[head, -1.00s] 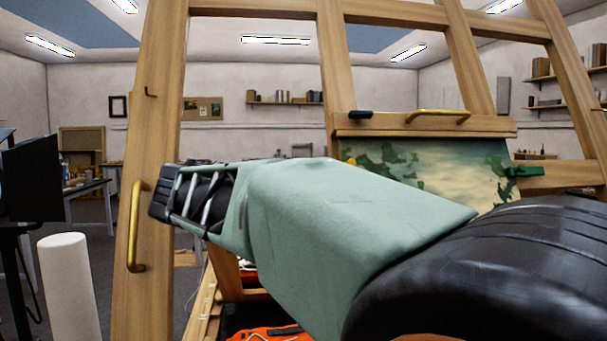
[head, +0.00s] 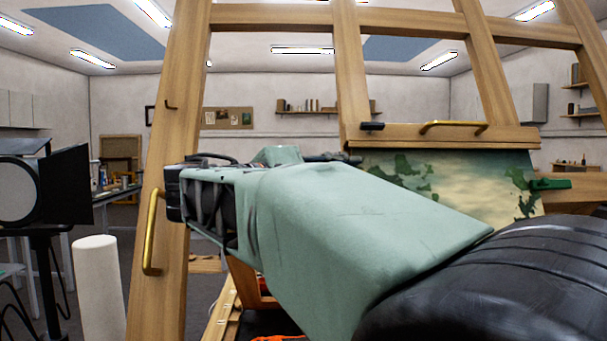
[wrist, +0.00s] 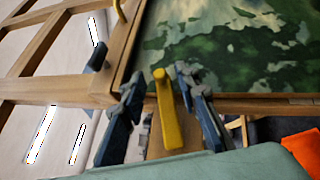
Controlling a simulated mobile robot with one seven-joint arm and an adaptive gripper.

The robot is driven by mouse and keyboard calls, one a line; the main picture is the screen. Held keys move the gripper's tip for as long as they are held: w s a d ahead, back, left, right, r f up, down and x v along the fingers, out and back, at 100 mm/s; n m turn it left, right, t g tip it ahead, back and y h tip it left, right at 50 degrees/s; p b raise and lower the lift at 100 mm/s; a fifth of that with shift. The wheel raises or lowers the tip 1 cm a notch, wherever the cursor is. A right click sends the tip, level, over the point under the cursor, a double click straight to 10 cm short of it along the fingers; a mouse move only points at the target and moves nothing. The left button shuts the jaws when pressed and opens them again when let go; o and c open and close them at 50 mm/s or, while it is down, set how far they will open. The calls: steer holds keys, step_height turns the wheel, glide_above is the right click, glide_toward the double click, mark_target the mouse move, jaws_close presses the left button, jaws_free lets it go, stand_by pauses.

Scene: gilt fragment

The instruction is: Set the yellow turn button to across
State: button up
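The yellow turn button (wrist: 168,112) is a flat bar on the easel's wood beside the painting's edge in the wrist view. It runs roughly up and down in that picture, tilted slightly, with its rounded end toward the painting. My gripper (wrist: 160,74) is open, with one dark finger on each side of the yellow button. I see gaps between the fingers and the button, but I cannot tell the depth between them. In the head view my own arm hides the button and most of the gripper.
The painting (head: 455,180) sits in the wooden easel (head: 172,120). A black piece (head: 371,126) and a brass handle (head: 455,126) are on the bar above it. A green clamp (head: 550,184) is at its right. A white cylinder (head: 100,290) and a black-panelled lamp (head: 62,185) stand left.

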steer(key=shift+x, duration=1.45)
steer(key=shift+c, duration=0.4)
jaws_close()
